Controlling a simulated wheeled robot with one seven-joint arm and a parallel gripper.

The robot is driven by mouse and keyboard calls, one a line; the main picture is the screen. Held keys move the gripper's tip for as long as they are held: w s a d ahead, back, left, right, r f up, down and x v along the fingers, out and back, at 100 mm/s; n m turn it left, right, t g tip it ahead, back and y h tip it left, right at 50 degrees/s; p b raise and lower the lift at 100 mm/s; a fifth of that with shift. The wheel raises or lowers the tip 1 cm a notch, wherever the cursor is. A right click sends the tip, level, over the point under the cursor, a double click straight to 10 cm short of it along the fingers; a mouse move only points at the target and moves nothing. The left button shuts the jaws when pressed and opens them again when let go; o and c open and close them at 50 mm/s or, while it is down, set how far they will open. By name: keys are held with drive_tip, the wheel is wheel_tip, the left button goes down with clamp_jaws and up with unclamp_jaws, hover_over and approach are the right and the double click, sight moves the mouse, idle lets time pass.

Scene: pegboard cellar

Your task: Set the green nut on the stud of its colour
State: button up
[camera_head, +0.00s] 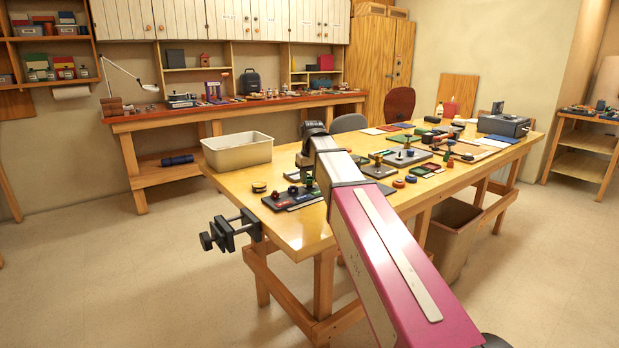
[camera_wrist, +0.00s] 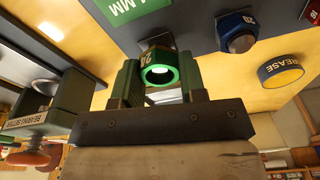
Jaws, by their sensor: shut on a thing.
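A blue piece with a metal end (camera_wrist: 237,37) stands to the right. In the head view the dark stud board (camera_head: 286,203) lies at the table's near left end, beside my gripper.
In the wrist view a yellow-labelled grease tin (camera_wrist: 281,72) is at right and a "bearing setter" block (camera_wrist: 45,118) at left. In the head view a cream bin (camera_head: 237,152) stands behind the board, a vise (camera_head: 230,232) at the table edge, and many small parts fill the right side.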

drive_tip(key=shift+f, duration=0.45)
idle(0.6)
drive_tip(key=o, duration=1.2)
drive_tip(key=shift+o, duration=0.2)
drive_tip(key=shift+r, duration=4.05)
